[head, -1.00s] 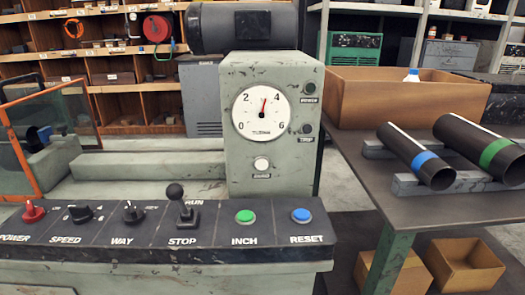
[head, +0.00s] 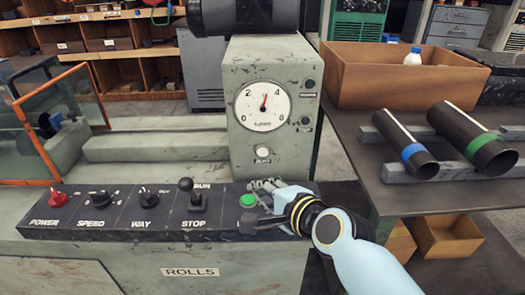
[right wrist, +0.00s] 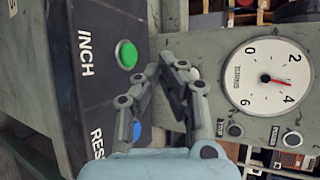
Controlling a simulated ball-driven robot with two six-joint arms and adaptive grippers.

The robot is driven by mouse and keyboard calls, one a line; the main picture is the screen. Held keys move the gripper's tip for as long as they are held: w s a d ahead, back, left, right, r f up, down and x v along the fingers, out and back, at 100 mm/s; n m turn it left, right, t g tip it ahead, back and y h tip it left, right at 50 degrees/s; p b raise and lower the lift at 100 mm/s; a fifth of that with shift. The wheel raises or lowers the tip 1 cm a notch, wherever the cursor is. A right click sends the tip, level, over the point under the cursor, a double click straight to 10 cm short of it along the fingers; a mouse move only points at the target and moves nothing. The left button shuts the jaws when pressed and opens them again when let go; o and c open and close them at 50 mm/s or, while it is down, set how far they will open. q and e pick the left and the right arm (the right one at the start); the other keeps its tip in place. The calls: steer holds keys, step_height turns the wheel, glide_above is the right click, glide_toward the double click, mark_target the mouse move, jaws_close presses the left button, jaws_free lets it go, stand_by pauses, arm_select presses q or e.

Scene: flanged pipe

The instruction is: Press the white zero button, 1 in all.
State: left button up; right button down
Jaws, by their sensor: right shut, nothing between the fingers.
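The white zero button (head: 263,152) sits on the front of the grey gauge housing (head: 240,165), below the round dial (head: 263,105). The dial's red needle points between 2 and 4. My right gripper (head: 262,205) is shut and empty, over the right end of the control panel, lower than the button and apart from it in the head view. In the right wrist view the gripper (right wrist: 176,68) reaches toward the housing; a pale bit beside the fingertips seems to be the button, mostly hidden. My left gripper is out of view.
The control panel (head: 110,225) carries a green INCH button (head: 248,200) close to my gripper and a black-knobbed lever (head: 186,190). The blue RESET button (right wrist: 136,131) is hidden in the head view. A table with dark pipes (head: 405,150) and a brown box (head: 385,80) stands at right.

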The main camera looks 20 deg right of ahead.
mark_target(263, 152)
steer(key=shift+w+r+m, duration=0.15)
steer(key=shift+w+m, duration=0.05)
steer(key=shift+m, duration=0.2)
steer(key=w, duration=0.2)
steer(key=w+d+b, duration=0.1)
steer(key=w, duration=0.1)
steer(key=w+d+b, duration=0.1)
steer(key=w, duration=0.1)
steer(key=shift+w, duration=0.4)
steer(key=shift+w+d, duration=0.2)
steer(key=shift+w, duration=0.6)
steer(key=shift+w, duration=0.1)
stand_by(0.5)
steer(key=shift+w+d, duration=0.15)
steer(key=shift+w, duration=0.15)
